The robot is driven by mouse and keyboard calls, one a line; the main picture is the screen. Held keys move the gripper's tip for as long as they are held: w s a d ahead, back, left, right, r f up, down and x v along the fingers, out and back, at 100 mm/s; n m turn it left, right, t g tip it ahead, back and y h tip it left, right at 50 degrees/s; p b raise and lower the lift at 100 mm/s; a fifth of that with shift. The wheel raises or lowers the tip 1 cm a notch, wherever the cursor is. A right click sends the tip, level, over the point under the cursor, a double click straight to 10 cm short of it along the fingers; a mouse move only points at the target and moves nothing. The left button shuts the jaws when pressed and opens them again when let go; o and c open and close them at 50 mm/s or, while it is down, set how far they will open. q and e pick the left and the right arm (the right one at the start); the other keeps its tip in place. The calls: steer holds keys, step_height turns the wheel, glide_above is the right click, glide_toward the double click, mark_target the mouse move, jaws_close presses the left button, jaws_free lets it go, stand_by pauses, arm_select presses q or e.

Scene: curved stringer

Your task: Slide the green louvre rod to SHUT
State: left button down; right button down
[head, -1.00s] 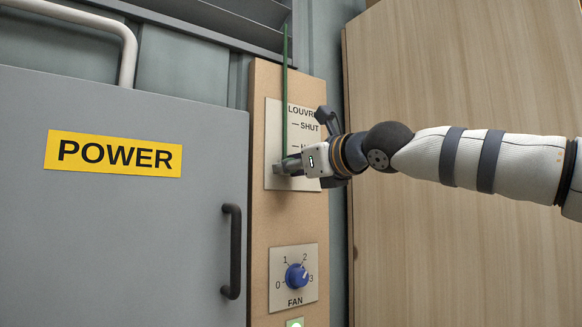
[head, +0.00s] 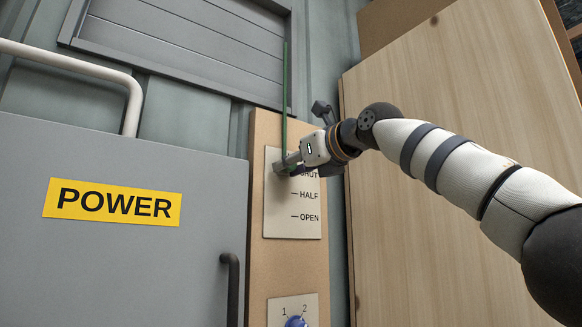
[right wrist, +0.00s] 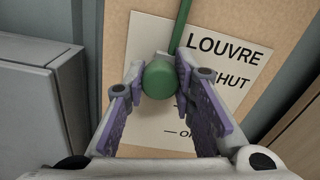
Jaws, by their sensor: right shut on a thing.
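The green louvre rod (head: 285,90) runs up from the louvre plate (head: 290,228) to the grey louvre (head: 185,50), whose slats lie flat and closed in the head view. My right gripper (head: 285,163) is at the SHUT mark and partly covers that word; the HALF and OPEN marks show below it. In the right wrist view the round green knob (right wrist: 160,78) sits between the two fingers of my right gripper (right wrist: 158,85), which is shut on it. The rod (right wrist: 181,25) rises behind the knob. My left gripper is not in view.
A grey cabinet door with a yellow POWER label (head: 113,201) and a dark handle (head: 230,288) stands at left. A blue fan knob (head: 296,321) is below the louvre plate. A pale pipe (head: 130,100) and a wooden panel (head: 440,90) flank the board.

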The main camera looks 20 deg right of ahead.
steer(key=c, duration=1.7)
jaws_free()
steer(key=shift+s+r, duration=0.15)
steer(key=shift+r, duration=0.2)
steer(key=o, duration=0.4)
steer(key=shift+f, duration=0.1)
steer(key=v, duration=1.1)
steer(key=shift+s+d, duration=0.15)
steer(key=shift+s, duration=0.25)
